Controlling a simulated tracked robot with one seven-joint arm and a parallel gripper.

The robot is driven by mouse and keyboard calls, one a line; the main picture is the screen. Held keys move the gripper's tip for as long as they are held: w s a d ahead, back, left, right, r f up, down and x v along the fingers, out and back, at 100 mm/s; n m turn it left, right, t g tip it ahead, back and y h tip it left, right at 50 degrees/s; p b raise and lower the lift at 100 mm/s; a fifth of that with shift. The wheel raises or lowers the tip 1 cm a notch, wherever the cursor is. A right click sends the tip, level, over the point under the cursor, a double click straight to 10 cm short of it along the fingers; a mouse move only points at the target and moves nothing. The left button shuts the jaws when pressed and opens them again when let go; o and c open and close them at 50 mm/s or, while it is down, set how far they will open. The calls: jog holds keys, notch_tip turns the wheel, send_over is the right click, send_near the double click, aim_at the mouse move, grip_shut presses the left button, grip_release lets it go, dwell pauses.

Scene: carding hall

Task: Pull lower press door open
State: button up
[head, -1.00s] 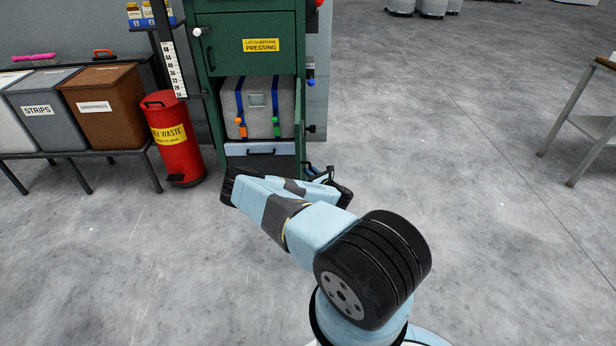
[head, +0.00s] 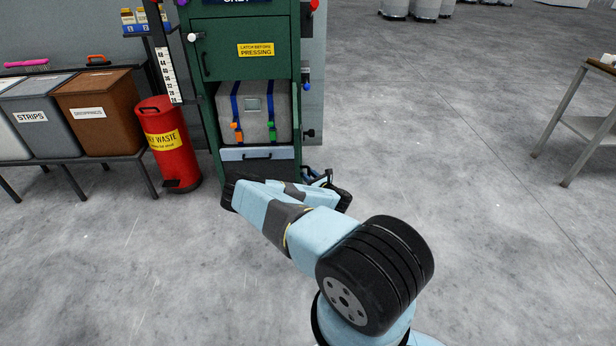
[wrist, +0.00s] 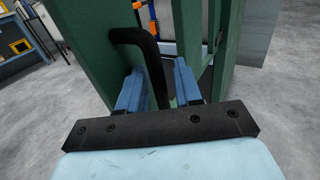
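The green press (head: 250,30) stands ahead in the head view, its upper door (head: 225,58) closed. Its lower bay is uncovered and shows a grey bale (head: 265,104) with blue straps. The lower door appears swung out; its green panel (wrist: 85,40) fills the left of the wrist view. A black bent handle (wrist: 130,36) stands off that panel. My gripper (wrist: 159,72) has its two blue fingers apart, with the handle's upright bar between them and gaps showing. I cannot tell whether either finger touches it.
A red waste bin (head: 168,150) stands left of the press. Lidded bins (head: 100,112) sit on a low stand farther left. A table (head: 585,125) is at the far right. The grey floor between is clear.

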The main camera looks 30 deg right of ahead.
jog(key=s+d, duration=0.2)
jog(key=s, duration=1.1)
jog(key=shift+s, duration=0.25)
jog(key=shift+f, duration=0.1)
